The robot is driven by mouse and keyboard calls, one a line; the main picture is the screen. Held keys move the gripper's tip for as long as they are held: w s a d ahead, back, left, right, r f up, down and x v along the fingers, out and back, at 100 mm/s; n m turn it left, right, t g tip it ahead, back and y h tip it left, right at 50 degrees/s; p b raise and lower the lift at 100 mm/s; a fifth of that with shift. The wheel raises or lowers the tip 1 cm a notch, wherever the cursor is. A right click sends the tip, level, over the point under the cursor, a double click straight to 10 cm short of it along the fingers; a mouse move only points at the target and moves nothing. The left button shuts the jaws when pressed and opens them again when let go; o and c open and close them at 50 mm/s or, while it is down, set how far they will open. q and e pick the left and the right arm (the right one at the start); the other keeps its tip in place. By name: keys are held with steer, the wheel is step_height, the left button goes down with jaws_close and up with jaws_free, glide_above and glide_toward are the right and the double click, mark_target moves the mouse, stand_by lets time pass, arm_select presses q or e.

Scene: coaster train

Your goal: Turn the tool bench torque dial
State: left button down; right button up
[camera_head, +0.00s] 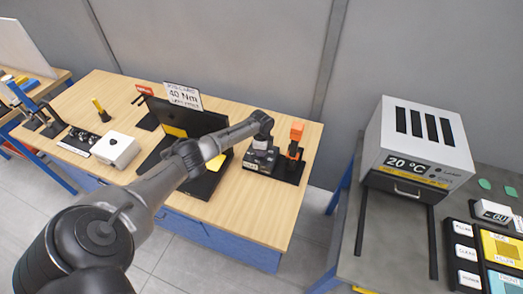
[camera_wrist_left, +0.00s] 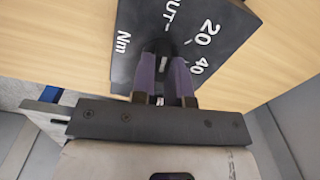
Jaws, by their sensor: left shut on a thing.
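The torque dial unit (camera_head: 262,164) is a dark box on the wooden tool bench, toward its right side. In the left wrist view its black face (camera_wrist_left: 225,25) carries white marks reading 20, 40 and Nm. My left gripper (camera_head: 261,146) reaches down onto the unit from above. In the left wrist view its two purple fingers (camera_wrist_left: 163,82) are shut on the dark dial knob (camera_wrist_left: 163,47), which they partly cover. The knob's pointer and exact setting are hidden. My right gripper is in neither view.
An orange and black tool (camera_head: 294,142) stands right beside the unit. A black panel (camera_head: 205,121) stands left of it, with a sign (camera_head: 184,96) reading 40 Nm behind. A white box (camera_head: 115,149) sits farther left. A grey oven (camera_head: 417,144) reading 20 °C stands on another bench to the right.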

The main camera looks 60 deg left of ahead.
arm_select(q)
steer(key=shift+r, duration=0.1)
steer(key=c, duration=1.1)
jaws_free()
step_height(320, 180, up, 14)
steer(key=shift+f, duration=0.15)
